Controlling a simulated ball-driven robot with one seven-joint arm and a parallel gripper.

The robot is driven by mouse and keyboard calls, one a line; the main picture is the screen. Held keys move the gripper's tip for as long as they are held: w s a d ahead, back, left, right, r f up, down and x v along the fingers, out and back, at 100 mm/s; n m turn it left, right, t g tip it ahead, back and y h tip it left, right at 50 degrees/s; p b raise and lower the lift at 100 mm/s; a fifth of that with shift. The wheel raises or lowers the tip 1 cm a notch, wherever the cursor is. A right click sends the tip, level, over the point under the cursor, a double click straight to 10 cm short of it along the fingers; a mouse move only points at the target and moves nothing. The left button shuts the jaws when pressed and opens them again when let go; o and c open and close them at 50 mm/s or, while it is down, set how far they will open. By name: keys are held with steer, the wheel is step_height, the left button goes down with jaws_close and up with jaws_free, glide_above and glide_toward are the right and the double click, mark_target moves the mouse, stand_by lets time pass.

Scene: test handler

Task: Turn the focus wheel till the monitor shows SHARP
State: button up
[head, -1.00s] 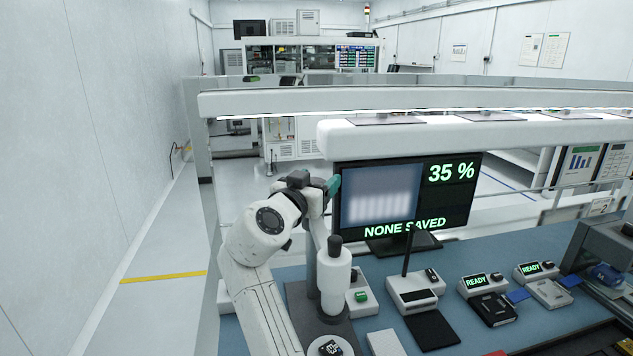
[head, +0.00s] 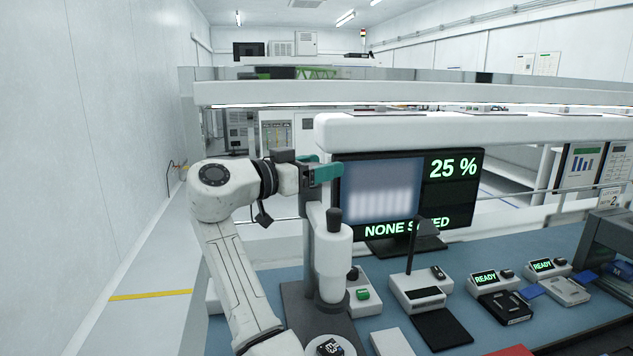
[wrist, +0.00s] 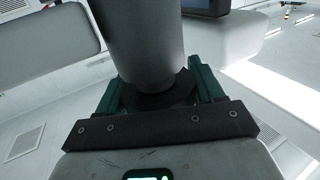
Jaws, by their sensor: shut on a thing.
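The monitor (head: 462,200) in the head view reads "25 %" and shows a blurred picture of pale vertical bars. Its lower text is "NONE S…ED", partly covered by a thin dark post. The microscope (head: 333,262) stands in front on a dark base. My gripper (head: 322,172), with teal fingers, is at the top of its column, left of the monitor. In the wrist view the teal fingers stand either side of a dark round part, seemingly the focus wheel (wrist: 158,100), below a grey cylinder (wrist: 140,40). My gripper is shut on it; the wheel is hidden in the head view.
A white device (head: 420,288) with a post stands right of the microscope. A small box with a green button (head: 362,295) is beside it. Two READY units (head: 487,279) sit further right on the blue bench (head: 560,312). A white overhead beam (head: 450,128) runs above the monitor.

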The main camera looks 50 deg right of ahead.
steer(key=shift+s+a+m+g+y+b, duration=0.15)
steer(key=shift+m+g+y+b, duration=0.2)
steer(key=shift+m+g, duration=0.75)
steer(key=shift+g, duration=0.4)
steer(key=o, duration=1)
steer(key=shift+c, duration=0.2)
steer(key=b+v, duration=0.1)
steer(key=v, duration=0.9)
steer(key=shift+a, duration=0.35)
steer(key=shift+w+a, duration=0.1)
steer(key=shift+w, duration=0.15)
